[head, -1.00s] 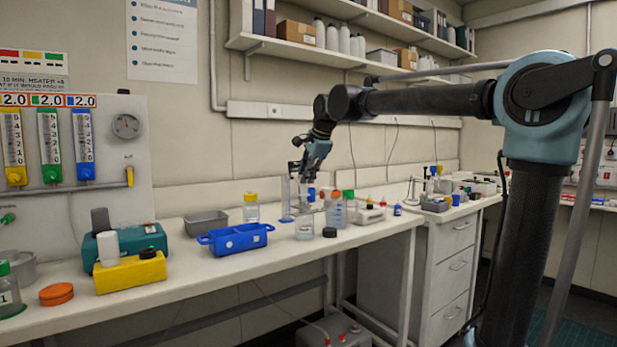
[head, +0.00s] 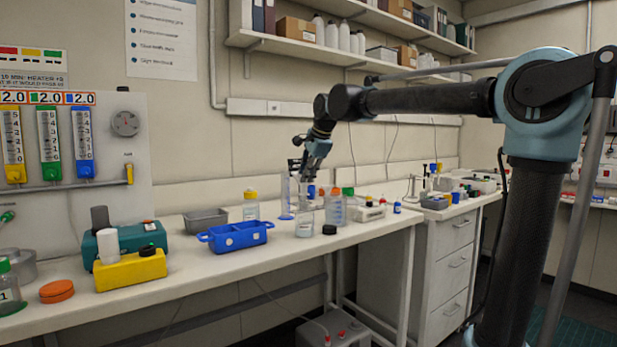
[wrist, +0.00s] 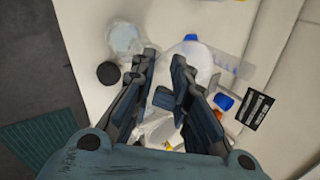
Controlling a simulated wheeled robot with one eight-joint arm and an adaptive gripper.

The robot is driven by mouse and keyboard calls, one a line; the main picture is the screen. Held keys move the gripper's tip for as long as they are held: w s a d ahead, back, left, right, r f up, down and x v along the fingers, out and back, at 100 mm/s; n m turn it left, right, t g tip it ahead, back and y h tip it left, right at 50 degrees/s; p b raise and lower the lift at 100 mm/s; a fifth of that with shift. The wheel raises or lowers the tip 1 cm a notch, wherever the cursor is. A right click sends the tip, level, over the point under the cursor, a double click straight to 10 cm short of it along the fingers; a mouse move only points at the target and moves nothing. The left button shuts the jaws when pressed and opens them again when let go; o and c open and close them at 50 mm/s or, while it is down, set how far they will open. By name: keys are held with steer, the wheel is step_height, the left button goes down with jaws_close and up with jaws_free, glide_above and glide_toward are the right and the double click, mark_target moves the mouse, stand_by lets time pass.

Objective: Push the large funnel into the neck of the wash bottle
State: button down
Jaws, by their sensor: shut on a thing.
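My gripper (wrist: 166,72) is shut on the large funnel (wrist: 203,62), a pale translucent cone beyond the fingertips in the wrist view. In the head view my gripper (head: 306,172) hangs over the bench, with the funnel small and faint below it. A clear open bottle (head: 304,223), which looks like the wash bottle, stands below. In the wrist view this bottle (wrist: 125,38) appears left of the funnel, seen from above. The funnel appears beside it there, not in its neck. The funnel's stem is hidden.
A black cap (head: 329,230) lies beside the open bottle. Orange-capped (head: 336,211) and green-capped bottles stand close behind. A blue tray (head: 236,237) and a yellow-capped bottle (head: 250,206) are to the left. The front bench edge is clear.

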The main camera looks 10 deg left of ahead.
steer(key=shift+a+f, duration=0.1)
steer(key=shift+f, duration=0.6)
stand_by(1.1)
steer(key=c, duration=1.3)
jaws_free()
